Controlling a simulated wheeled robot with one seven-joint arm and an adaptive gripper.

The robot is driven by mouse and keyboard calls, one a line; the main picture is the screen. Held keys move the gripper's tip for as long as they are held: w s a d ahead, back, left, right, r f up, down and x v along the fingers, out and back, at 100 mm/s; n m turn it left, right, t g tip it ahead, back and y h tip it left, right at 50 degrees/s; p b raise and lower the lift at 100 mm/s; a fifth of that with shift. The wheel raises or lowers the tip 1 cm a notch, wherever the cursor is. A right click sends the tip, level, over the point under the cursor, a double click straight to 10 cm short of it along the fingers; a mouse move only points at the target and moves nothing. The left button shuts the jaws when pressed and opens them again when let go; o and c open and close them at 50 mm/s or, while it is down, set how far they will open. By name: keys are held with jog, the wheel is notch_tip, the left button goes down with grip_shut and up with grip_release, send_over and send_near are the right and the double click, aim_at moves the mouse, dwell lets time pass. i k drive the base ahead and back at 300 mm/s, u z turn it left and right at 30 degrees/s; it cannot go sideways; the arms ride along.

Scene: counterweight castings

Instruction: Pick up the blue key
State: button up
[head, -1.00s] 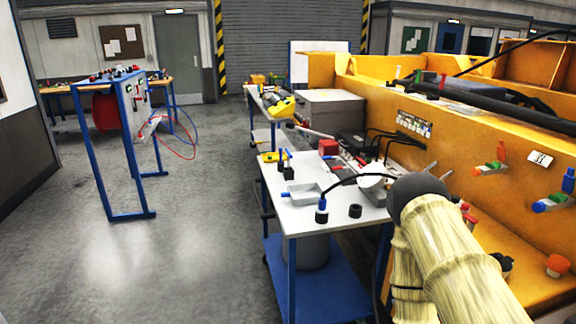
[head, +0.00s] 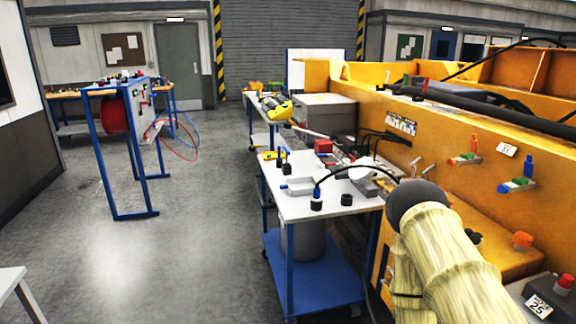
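I cannot single out the blue key with certainty. Small blue parts show at the fittings on the yellow casting (head: 455,215) at right: an upright blue piece (head: 528,165) and a blue-ended fitting (head: 510,187) below it. Another blue piece (head: 284,187) sits at the left end of a grey tray on the white-topped cart (head: 330,208). My arm, in a cream sleeve with a dark rounded joint, covers the lower right of the view. My gripper is not visible.
The blue-framed cart carries the grey tray (head: 300,186), black cylinders (head: 317,200) and a red block (head: 323,146). A blue-framed panel stand (head: 122,150) stands at left. A white table corner (head: 12,278) is at lower left. Open grey floor (head: 180,250) lies between.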

aim_at(287, 152)
jog(key=u, duration=1.1)
jog(key=i, duration=1.9)
jog(key=z, duration=0.9)
